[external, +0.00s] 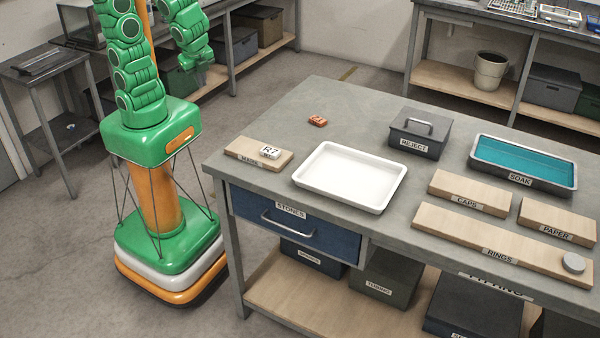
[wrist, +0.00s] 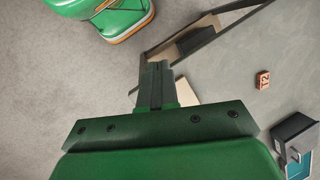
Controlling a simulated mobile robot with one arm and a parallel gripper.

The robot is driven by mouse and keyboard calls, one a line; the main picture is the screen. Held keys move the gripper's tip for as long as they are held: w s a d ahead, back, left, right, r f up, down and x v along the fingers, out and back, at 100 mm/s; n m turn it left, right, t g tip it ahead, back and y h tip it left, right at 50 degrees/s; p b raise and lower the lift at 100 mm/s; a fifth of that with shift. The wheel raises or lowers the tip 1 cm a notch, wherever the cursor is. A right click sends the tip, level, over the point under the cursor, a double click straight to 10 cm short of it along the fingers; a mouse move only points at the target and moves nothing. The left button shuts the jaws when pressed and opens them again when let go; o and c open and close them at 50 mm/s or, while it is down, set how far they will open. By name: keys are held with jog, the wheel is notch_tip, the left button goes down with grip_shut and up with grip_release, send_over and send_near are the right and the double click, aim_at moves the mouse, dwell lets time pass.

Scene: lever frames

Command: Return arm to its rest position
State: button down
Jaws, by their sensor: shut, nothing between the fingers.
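My green arm (external: 140,72) is folded beside the column, at the left of the table in the external view. Its end hangs down, with my gripper (external: 204,72) small there, over the floor and clear of the table. In the wrist view my gripper (wrist: 157,70) shows its dark fingers shut together, with nothing between them. The table corner and the floor lie below it. My gripper touches nothing that I can see.
The table (external: 330,105) holds an orange-red block (external: 317,120), also in the wrist view (wrist: 263,80), a white tray (external: 350,177), a REJECT box (external: 420,132), a SOAK tray (external: 523,166) and wooden boards. A white block marked R7 (external: 270,152) sits on the MARK board. A shelf bench stands behind my arm.

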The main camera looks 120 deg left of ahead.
jog(key=s+d+r+n+h, duration=0.1)
jog(key=s+d+n+h, duration=0.1)
jog(key=s, duration=0.9)
jog(key=shift+s+r+n+h, duration=0.35)
jog(key=shift+n+h, duration=0.15)
jog(key=shift+n, duration=0.6)
